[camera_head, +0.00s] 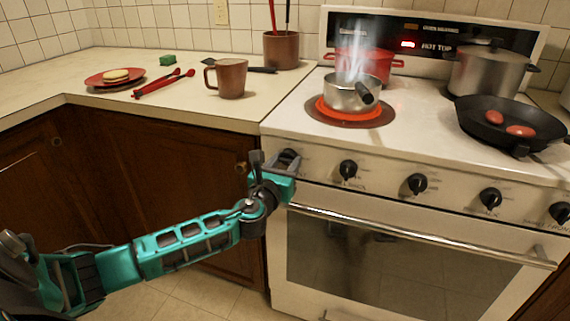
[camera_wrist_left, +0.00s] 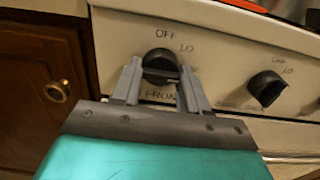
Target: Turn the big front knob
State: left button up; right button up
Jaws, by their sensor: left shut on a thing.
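The leftmost black knob (camera_head: 289,155) sits on the white front panel of the stove. In the left wrist view the same knob (camera_wrist_left: 158,60) shows "OFF" and "LO" printed above it and part of "FRONT" below. My left gripper (camera_head: 283,167) is at this knob. In the left wrist view the fingers of the left gripper (camera_wrist_left: 162,75) are on either side of the knob, shut on it. Part of the knob is hidden behind the fingers. A small steaming pot (camera_head: 347,97) stands on the glowing front burner (camera_head: 350,119). My right gripper is not in view.
Several other knobs, one of them close by on the right (camera_head: 348,170), line the panel. The oven handle (camera_head: 420,236) runs below. A skillet (camera_head: 490,130) and large pots stand on the stove. A mug (camera_head: 231,79) stands on the counter (camera_head: 190,108).

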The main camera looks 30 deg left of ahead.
pick_arm(q)
jog(key=c, duration=0.5)
jog(key=n, duration=0.8)
jog(key=shift+d, duration=0.1)
jog(key=n, duration=0.9)
jog(key=shift+r+n, duration=0.1)
jog(key=shift+n, duration=0.3)
dwell(0.4)
